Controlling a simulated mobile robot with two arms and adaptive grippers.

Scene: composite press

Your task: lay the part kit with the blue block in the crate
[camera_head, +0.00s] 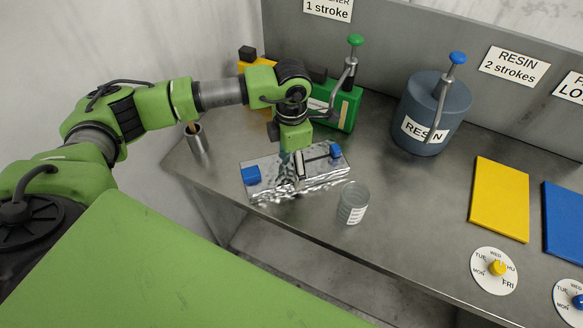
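A shiny, crinkled foil-like piece (310,186) lies flat on the steel bench. A blue block (251,176) sits at its left end, and a smaller blue piece (336,151) sits at its right end with a dark bar beside it. I cannot tell for sure whether this is the part kit. My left gripper (299,172) points down over the middle of the foil, between the two blue pieces. Its fingers are small and partly hidden, so I cannot see whether they hold anything. No crate shows. My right gripper is out of view.
A clear labelled cup (353,203) stands right of the foil, near the front edge. A green pump can (343,106) and a grey RESIN drum (430,117) stand behind. A metal cup (197,145) stands at left. Yellow (500,198) and blue (565,222) plates lie at right.

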